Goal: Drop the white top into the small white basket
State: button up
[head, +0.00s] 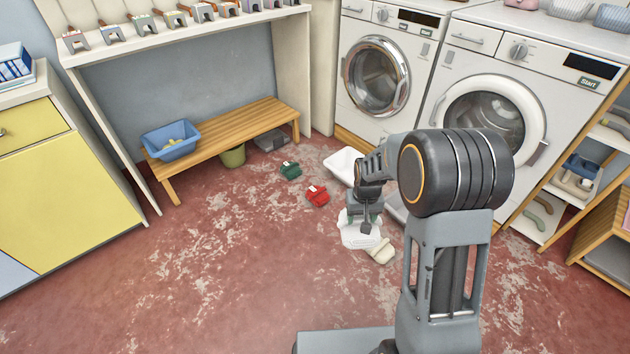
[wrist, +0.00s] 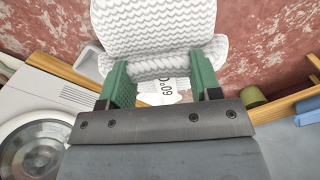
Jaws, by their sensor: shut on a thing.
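The white top (wrist: 152,28), a knitted bundle, is gripped between the green fingers of my gripper (wrist: 161,68) in the wrist view. In the head view the white top (head: 357,236) hangs below my gripper (head: 365,214), low over the floor; whether it touches the floor I cannot tell. The small white basket (head: 340,163) stands on the floor by the left washer, behind my arm, which hides part of it. A white surface with "60°" print shows between the fingers in the wrist view; I cannot tell what it belongs to.
A cream item (head: 381,251) lies close beside the top. Red (head: 317,196) and green (head: 291,171) items lie left on the floor. A wooden bench (head: 222,135) carries a blue basket (head: 170,141). Washers (head: 389,62) stand behind. The floor at front left is clear.

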aim_at(349, 177)
jog(key=u, duration=1)
jog(key=i, duration=1.8)
jog(key=z, duration=1.1)
jog(key=i, duration=0.9)
jog(key=z, duration=0.85)
